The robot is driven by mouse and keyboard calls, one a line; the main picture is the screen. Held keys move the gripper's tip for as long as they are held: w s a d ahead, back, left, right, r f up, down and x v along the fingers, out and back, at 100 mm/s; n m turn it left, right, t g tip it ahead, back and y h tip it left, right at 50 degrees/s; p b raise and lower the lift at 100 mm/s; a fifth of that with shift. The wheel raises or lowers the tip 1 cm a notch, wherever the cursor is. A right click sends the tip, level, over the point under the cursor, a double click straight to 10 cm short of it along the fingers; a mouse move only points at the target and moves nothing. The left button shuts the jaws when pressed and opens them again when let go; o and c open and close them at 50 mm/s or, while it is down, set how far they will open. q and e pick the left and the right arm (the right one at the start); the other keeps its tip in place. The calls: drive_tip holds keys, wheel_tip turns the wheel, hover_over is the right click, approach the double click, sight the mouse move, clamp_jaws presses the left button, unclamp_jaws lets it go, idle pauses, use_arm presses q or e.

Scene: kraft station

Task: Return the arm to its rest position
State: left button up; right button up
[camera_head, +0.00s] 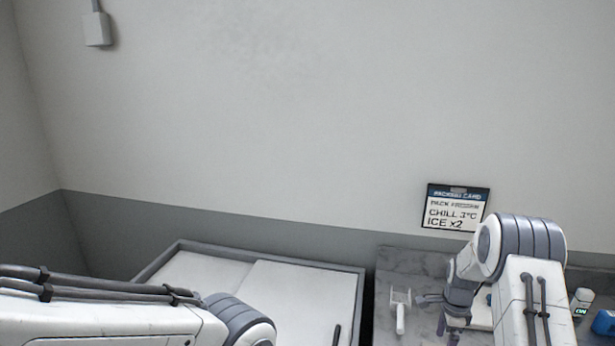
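My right arm (520,260) comes up from the lower right and bends over the grey counter. Its dark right gripper (437,316) hangs low above the counter, with the fingers apart and nothing seen between them. My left arm (110,318) comes in from the left, low across the picture, and its bend (238,322) lies over the front of the white-lidded chest. The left gripper is not in view.
A white handled tool (400,312) lies left of the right gripper. A small white device reading "ON" (581,300) and a blue object (604,322) are at right. A packing card (455,207) hangs on the wall. The chest (305,290) has pale lids and a dark rim.

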wheel_tip(320, 180, down, 4)
drive_tip(key=shift+f, duration=0.2)
drive_tip(key=r, duration=0.1)
drive_tip(key=r+b, duration=0.1)
drive_tip(key=r, duration=0.3)
drive_tip(key=shift+s+d+r+b, duration=0.1)
drive_tip(key=shift+s+d+b, duration=0.15)
drive_tip(key=shift+b, duration=0.15)
drive_tip(key=s+d+r+b, duration=0.3)
drive_tip(key=s+d+r, duration=0.35)
drive_tip(key=s, duration=0.35)
drive_tip(key=s+a+f, duration=0.1)
drive_tip(key=a+f, duration=0.1)
drive_tip(key=s+a+f+b, duration=0.1)
drive_tip(key=s+a+f, duration=0.1)
drive_tip(key=f, duration=0.1)
drive_tip(key=s+a+f, duration=0.1)
drive_tip(key=s+f, duration=0.1)
drive_tip(key=shift+a+f, duration=0.35)
drive_tip(key=shift+a, duration=0.05)
drive_tip(key=shift+f+b, duration=0.7)
drive_tip(key=shift+b, duration=0.2)
drive_tip(key=shift+a, duration=0.1)
